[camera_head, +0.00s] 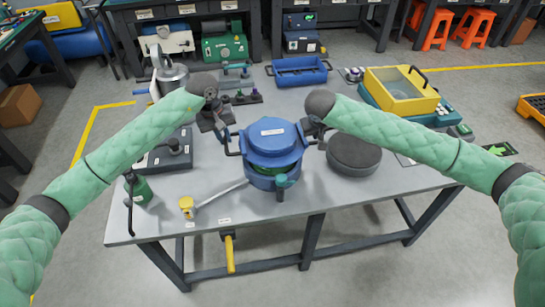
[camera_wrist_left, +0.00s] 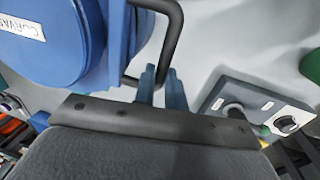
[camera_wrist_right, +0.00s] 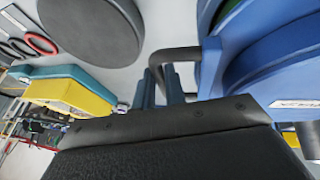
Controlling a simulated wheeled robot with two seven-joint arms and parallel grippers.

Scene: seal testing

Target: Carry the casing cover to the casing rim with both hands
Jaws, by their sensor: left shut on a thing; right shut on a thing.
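The blue casing cover (camera_head: 272,145), with a label on top and a dark handle at each side, is directly over the blue casing (camera_head: 272,182). A green ring (camera_head: 262,169) shows between them; I cannot tell whether cover and casing touch. My left gripper (camera_wrist_left: 162,82) is shut on the cover's left handle (camera_wrist_left: 172,35). My right gripper (camera_wrist_right: 160,85) is shut on the right handle (camera_wrist_right: 178,56). In the head view the fingertips are mostly hidden by my wrists. The casing rim is largely covered by the lid.
A dark round disc (camera_head: 354,153) lies close right of the casing. A yellow-topped box (camera_head: 402,92) and a blue tray (camera_head: 299,72) stand behind. A green bottle (camera_head: 138,188) and a yellow-headed tool (camera_head: 187,207) are front left. The table's (camera_head: 330,200) front right is clear.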

